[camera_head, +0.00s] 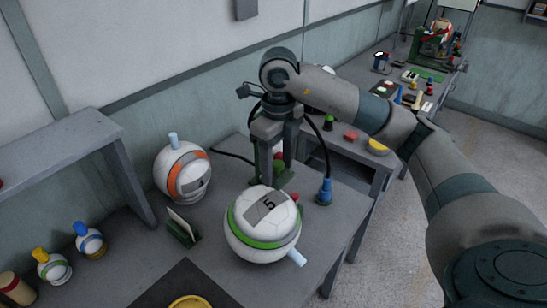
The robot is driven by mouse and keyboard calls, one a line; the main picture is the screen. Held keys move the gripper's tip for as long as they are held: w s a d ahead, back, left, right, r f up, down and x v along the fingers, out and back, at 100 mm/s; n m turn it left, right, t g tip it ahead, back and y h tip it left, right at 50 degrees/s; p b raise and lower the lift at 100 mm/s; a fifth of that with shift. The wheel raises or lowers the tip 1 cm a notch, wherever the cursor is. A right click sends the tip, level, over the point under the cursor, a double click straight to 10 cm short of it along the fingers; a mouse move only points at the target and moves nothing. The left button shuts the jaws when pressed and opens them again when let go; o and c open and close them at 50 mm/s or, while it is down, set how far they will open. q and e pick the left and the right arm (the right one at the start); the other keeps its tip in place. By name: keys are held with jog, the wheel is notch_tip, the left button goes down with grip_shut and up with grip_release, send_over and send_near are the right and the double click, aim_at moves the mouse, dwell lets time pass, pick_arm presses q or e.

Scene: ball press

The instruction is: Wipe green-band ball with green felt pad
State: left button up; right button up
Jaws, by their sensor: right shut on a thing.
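The green-band ball (262,217) is white with a green stripe, a grey patch marked 5 and a light blue stub at its lower right. It rests on the grey table. My right gripper (273,172) points down just behind the top of this ball. It is shut on a small dark green thing, which looks like the green felt pad but is mostly hidden by the fingers. I cannot tell whether the pad touches the ball. My left gripper is not in view.
An orange-band ball (183,171) stands behind left, with a small card holder (183,227) before it. A yellow ring (190,301) is at the front. A blue plug-like item (325,192) stands right.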

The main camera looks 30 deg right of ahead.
jog(key=shift+r+p, duration=0.3)
jog(key=shift+r, duration=0.6)
jog(key=shift+a+r, duration=0.15)
jog(key=shift+r, duration=0.1)
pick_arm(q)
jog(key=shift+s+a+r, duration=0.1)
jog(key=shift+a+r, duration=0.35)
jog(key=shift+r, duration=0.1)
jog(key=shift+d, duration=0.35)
pick_arm(e)
jog(key=shift+f, duration=0.1)
